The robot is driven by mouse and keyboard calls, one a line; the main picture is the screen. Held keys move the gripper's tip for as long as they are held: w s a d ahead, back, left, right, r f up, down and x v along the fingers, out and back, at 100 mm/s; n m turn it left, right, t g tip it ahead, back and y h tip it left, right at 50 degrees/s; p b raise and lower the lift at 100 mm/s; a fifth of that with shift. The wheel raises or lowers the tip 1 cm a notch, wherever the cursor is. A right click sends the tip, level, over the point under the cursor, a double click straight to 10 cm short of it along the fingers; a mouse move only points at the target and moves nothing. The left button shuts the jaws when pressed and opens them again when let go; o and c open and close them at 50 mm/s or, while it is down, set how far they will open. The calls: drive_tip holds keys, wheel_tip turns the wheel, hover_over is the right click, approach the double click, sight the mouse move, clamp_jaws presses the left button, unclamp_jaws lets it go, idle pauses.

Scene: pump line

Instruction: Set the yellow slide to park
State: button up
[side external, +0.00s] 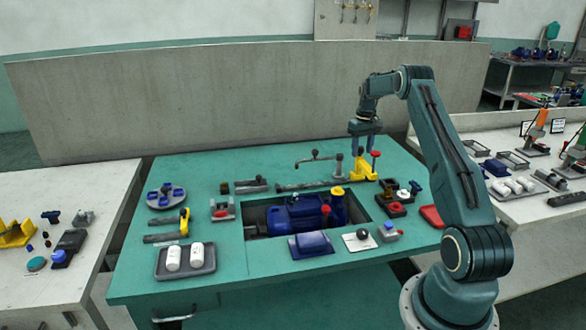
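My gripper (364,150) hangs pointing down over the back right of the green bench. Its two fingers look spread apart, with nothing clearly held between them. Right below the fingers is a yellow piece (362,171) with a red-knobbed lever, at the right end of a dark bar; whether the fingers touch it I cannot tell. Another yellow piece (184,222) stands upright at the right end of dark bars at the bench's left side, far from my gripper. Which of the two is the yellow slide, and any park marking, is too small to tell.
A blue pump (296,215) sits in a recess mid-bench. A bent metal lever (314,160) stands left of my gripper. Red and black knobs (397,208) are at right. A grey tray (186,274) with white cylinders is at front left. A tall panel (230,105) stands behind.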

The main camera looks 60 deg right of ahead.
drive_tip(key=shift+w+a, duration=0.1)
drive_tip(key=shift+r, duration=0.6)
wheel_tip(320, 180, up, 13)
drive_tip(key=shift+f, duration=0.2)
idle(0.4)
